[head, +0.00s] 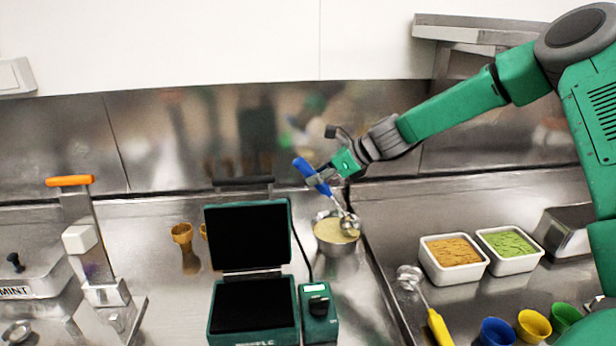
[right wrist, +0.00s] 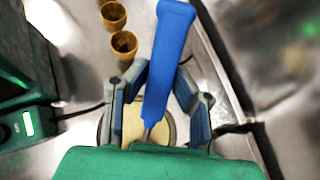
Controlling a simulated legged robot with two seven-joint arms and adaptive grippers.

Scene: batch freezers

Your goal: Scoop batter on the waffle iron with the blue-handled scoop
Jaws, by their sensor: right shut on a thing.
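My right gripper (head: 326,177) is shut on the blue-handled scoop (head: 311,176). The scoop slants down to the right, and its metal bowl (head: 349,225) is at the batter in the metal bowl (head: 336,247); I cannot tell how deep it sits. In the right wrist view the blue handle (right wrist: 167,60) rises between the fingers (right wrist: 155,95), with pale batter (right wrist: 150,124) below. The waffle iron (head: 252,305) stands open left of the batter bowl, its dark lower plate bare. My left gripper is not in view.
A control box (head: 318,312) sits between iron and bowl. Brown cups (head: 182,235) stand behind left. White tubs (head: 453,260) and a yellow-handled scoop (head: 438,325) are at right. An orange-handled dispenser (head: 92,240) stands left.

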